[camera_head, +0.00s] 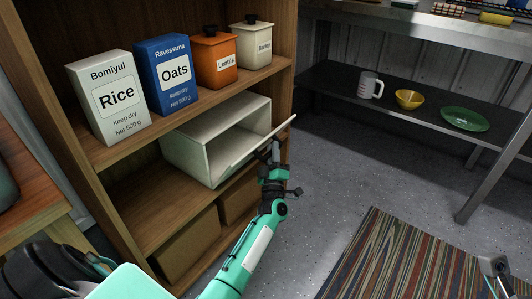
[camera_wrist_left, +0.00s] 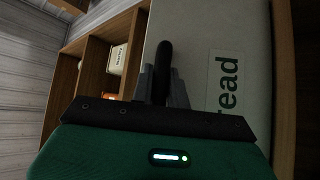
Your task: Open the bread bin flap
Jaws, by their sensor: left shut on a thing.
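The cream bread bin (camera_head: 190,152) lies on the middle shelf of the wooden shelf unit. Its front is open and the inside shows. The flap (camera_head: 252,150) tilts outward from the front, partly down. My left gripper (camera_head: 275,152) is at the flap's outer side. In the left wrist view, its fingers (camera_wrist_left: 163,88) are shut on the black handle (camera_wrist_left: 164,62), and the flap's face (camera_wrist_left: 205,40) with part of a "Bread" label fills the right. A piece of my right gripper (camera_head: 495,267) shows at the lower right edge; its jaws are unclear.
A rice box (camera_head: 108,97), an oats box (camera_head: 167,73), an orange canister (camera_head: 215,58) and a barley canister (camera_head: 252,44) stand on the shelf above. Brown boxes (camera_head: 188,245) sit below. A metal rack (camera_head: 400,105) stands at right; a striped rug (camera_head: 395,260) lies on open floor.

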